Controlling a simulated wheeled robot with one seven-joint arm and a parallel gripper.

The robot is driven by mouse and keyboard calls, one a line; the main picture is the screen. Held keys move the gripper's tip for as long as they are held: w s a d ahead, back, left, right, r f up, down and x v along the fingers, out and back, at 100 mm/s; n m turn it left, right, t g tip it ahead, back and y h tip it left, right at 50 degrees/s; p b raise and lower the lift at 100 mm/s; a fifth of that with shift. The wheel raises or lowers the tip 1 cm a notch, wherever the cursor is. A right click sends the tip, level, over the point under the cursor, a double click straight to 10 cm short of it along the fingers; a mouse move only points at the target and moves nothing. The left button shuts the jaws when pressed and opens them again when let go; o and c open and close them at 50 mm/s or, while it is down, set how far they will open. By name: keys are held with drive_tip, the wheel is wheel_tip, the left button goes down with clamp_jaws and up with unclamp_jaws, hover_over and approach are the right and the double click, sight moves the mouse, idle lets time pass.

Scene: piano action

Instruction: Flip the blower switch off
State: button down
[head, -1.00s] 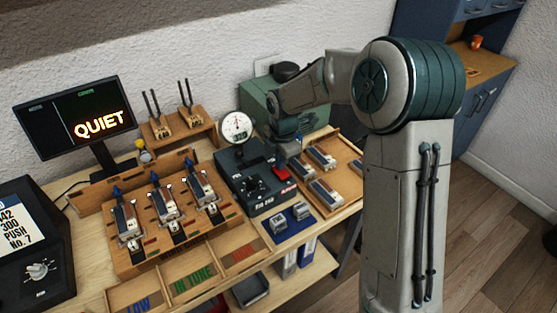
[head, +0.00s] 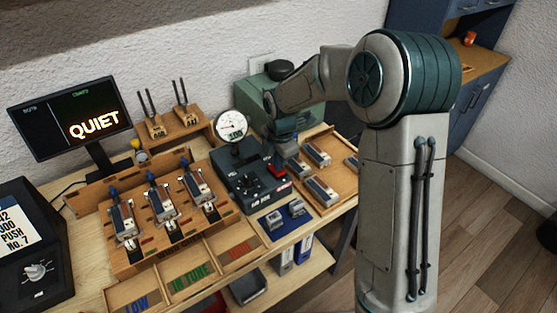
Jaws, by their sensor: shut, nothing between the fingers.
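The dark blower box (head: 236,183) stands on the bench with a round white dial gauge (head: 231,125) above its back edge. A red switch (head: 277,168) sits at the right of its top; I cannot tell which way it is tipped. My gripper (head: 285,143) points down over the back right of the box, just behind the red switch. It is shut and empty. Its fingertips are small and partly lost against the box and tray, so I cannot tell whether they touch anything.
A green machine (head: 254,112) stands close behind my gripper. A wooden tray (head: 340,189) of metal blocks is at the right. A wooden rack (head: 133,262) with several reed units is at the left. The monitor (head: 68,118) reads QUIET.

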wheel_tip(320, 180, up, 14)
drive_tip(key=w+p, duration=0.1)
drive_tip(key=p, duration=0.1)
drive_tip(key=shift+w+a, duration=0.25)
drive_tip(key=shift+a, duration=0.2)
idle(0.3)
